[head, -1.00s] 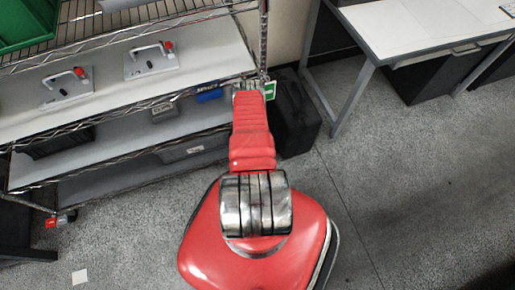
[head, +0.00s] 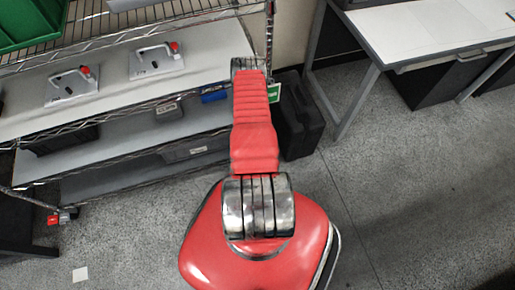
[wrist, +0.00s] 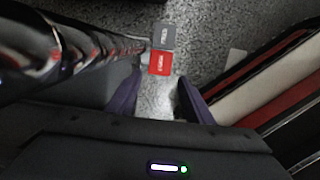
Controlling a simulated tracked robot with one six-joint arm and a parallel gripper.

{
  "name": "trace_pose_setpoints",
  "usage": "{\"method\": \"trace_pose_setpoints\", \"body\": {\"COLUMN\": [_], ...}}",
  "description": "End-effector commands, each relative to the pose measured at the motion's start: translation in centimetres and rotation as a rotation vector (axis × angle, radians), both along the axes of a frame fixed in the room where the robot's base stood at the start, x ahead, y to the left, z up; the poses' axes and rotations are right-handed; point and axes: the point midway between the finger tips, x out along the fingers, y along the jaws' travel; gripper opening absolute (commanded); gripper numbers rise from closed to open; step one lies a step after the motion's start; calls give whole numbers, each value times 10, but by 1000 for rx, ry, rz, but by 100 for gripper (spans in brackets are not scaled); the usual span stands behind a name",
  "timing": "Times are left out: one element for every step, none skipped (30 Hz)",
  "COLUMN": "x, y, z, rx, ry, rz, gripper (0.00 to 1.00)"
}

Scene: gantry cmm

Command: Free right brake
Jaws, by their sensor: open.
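In the wrist view a red labelled pedal (wrist: 159,63) sits directly beside a grey labelled pedal (wrist: 165,36), above the speckled floor. The lettering is too small to read. My gripper (wrist: 158,78) is open, with its two dark fingers apart. In the picture the red pedal lies just beyond the fingertips, between them and nearer the left one; I see no contact. In the head view a small red and grey pedal pair (head: 58,218) is at the foot of the wire rack, lower left. I cannot tell whether it is the same pair. My gripper is not visible there.
The wire rack (head: 105,103) fills the left, with two metal plates with handles on its upper shelf. A black case (head: 300,125) stands right of my arm, near a white-topped bench (head: 425,30). Floor on the right is open. A shiny dark surface (wrist: 60,50) is close left in the wrist view.

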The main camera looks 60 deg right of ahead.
Motion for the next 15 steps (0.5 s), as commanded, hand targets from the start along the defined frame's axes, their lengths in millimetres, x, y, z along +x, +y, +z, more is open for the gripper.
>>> {"method": "trace_pose_setpoints", "body": {"x": [1,1,2,2,3,3,3,3,4,4,4,4,4,4,4], "y": [0,1,1,2,2,2,3,3,3,4,4,5,5,5,5], "z": [7,10,15,18,21,25,28,31,34,36,38,40,41,42,43], "rx": [-1,-1,-1,0,-1,-1,0,0,-1,0,0,2,2,0,0], "ry": [-1,-1,-1,0,-1,-1,0,0,-1,0,0,0,0,0,0], "rz": [2,2,2,2,2,2,2,2,2,2,2,1,1,1,1], "gripper": [47,47,47,47,47,47,47,47,47,47,47,47,47,47,47]}}
